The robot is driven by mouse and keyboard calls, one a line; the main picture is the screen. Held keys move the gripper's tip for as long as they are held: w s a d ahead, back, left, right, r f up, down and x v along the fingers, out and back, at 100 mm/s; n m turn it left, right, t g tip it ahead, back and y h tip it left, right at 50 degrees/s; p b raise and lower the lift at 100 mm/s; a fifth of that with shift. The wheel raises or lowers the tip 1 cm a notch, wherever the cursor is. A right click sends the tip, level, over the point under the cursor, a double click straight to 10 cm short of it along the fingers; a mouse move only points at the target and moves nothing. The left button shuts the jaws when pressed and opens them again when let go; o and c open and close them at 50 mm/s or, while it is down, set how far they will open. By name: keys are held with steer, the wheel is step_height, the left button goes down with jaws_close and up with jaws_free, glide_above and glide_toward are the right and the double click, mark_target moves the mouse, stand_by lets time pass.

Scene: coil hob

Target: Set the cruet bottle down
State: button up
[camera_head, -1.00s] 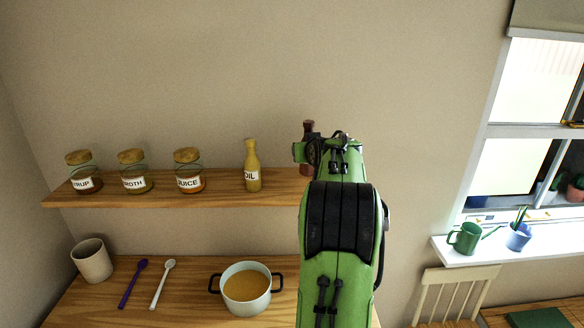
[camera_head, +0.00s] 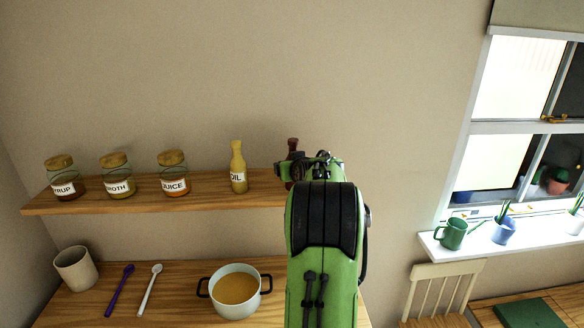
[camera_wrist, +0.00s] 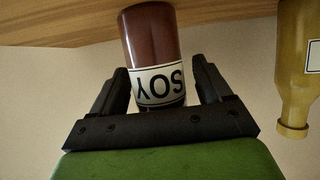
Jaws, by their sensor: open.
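The cruet bottle, a dark brown bottle labelled SOY (camera_wrist: 152,45), is between the fingers of my gripper (camera_wrist: 163,88) in the wrist view, where things appear upside down. The fingers are open, with a gap on each side of the bottle. Its base end meets the wooden shelf (camera_wrist: 60,20) at the picture's top; the exact contact is cut off. In the head view the bottle's dark top (camera_head: 292,146) shows left of my gripper (camera_head: 312,165), upright at the shelf (camera_head: 130,199); its lower part is partly hidden by my arm.
A yellow oil bottle (camera_head: 238,168) stands left of the soy bottle. Juice (camera_head: 173,175), broth (camera_head: 117,178) and syrup (camera_head: 64,180) jars stand further left. Below are a pot (camera_head: 236,290), a cup (camera_head: 75,268) and two spoons. Free shelf lies between the oil and juice.

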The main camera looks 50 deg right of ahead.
steer(key=shift+r, duration=0.25)
steer(key=b+v, duration=0.2)
steer(key=v, duration=1)
steer(key=shift+f+b, duration=0.2)
steer(key=shift+b, duration=0.2)
